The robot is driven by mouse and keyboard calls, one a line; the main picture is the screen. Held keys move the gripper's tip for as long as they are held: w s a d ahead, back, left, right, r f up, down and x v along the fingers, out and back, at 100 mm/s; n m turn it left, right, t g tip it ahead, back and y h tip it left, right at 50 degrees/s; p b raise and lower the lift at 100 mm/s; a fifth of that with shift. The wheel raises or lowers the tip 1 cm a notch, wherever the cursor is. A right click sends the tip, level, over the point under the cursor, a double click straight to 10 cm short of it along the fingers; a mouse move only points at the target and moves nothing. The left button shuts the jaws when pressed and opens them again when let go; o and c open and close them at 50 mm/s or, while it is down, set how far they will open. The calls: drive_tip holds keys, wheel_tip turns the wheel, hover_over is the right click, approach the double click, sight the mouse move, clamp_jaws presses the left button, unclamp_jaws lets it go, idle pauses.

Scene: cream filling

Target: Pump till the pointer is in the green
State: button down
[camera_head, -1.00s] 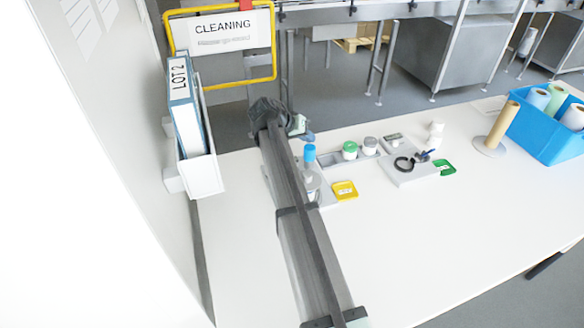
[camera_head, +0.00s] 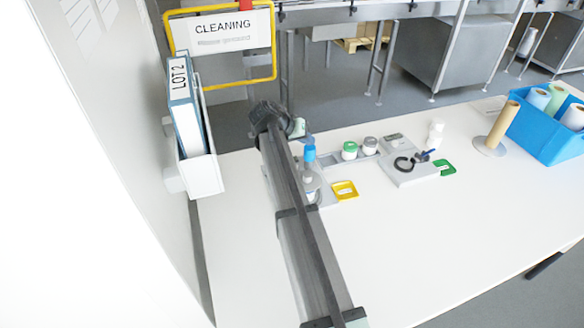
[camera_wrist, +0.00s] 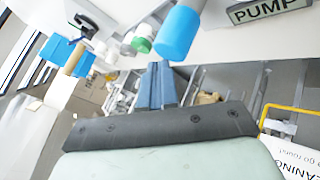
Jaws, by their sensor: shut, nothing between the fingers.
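The pump's blue top (camera_head: 309,153) stands up from a pale body beside my arm in the head view. It also shows as a blue cylinder (camera_wrist: 179,32) in the wrist view, just beyond and to the right of my fingertips. A "PUMP" label (camera_wrist: 265,10) is behind it. My gripper (camera_wrist: 157,68) is shut and empty, its blue fingers together and apart from the blue top in the picture. In the head view my gripper is partly hidden behind the arm. I cannot make out a pointer or a green zone on a gauge.
A green tag (camera_head: 445,168), white bottle (camera_head: 436,134) and blue crate (camera_head: 548,139) stand farther right. The front table is clear.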

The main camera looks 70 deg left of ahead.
sight(307, 148)
drive_tip(key=shift+f, duration=1)
idle(1.1)
drive_tip(key=shift+r, duration=1.6)
wheel_tip(307, 148, up, 6)
idle(0.3)
idle(0.5)
